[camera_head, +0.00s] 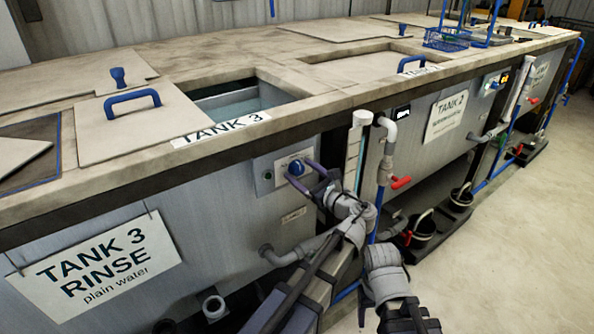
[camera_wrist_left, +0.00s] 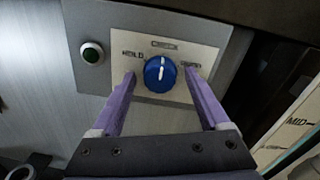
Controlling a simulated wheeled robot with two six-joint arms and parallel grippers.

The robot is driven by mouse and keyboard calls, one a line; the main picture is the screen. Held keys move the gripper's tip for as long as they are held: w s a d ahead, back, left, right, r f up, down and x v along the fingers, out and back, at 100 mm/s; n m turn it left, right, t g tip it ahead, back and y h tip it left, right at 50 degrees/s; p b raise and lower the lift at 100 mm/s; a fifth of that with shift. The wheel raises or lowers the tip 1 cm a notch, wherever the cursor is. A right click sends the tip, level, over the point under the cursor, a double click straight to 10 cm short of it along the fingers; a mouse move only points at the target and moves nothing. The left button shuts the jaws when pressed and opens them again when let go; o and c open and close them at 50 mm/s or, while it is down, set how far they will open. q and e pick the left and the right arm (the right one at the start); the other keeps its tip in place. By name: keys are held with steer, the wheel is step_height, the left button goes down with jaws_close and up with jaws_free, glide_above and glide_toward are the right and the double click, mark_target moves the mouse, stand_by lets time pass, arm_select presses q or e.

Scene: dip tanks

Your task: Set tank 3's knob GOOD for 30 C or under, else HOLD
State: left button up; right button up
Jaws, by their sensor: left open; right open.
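Tank 3's blue knob (camera_head: 297,167) is on a pale plate on the tank's front; it also shows in the left wrist view (camera_wrist_left: 160,74). Its white pointer line points about straight up, between HOLD at left and a partly hidden label at right. My left gripper (camera_head: 301,172) is open, with its purple fingers (camera_wrist_left: 159,77) on either side of the knob. I cannot tell whether they touch it. The sign TANK 3 RINSE, plain water (camera_head: 96,266) hangs at left. No readable temperature shows.
A pipe with a red valve handle (camera_head: 401,183) and black buckets (camera_head: 421,228) are further right. The right floor is clear.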

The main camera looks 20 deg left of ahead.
arm_select(q)
jaws_close()
stand_by(0.5)
steer(key=shift+n, duration=0.3)
steer(key=n, duration=0.5)
steer(key=shift+n, duration=0.3)
steer(key=n, duration=0.5)
steer(key=shift+s+h+p, duration=0.1)
steer(key=shift+h+p, duration=0.2)
steer(key=shift+n, duration=0.4)
jaws_free()
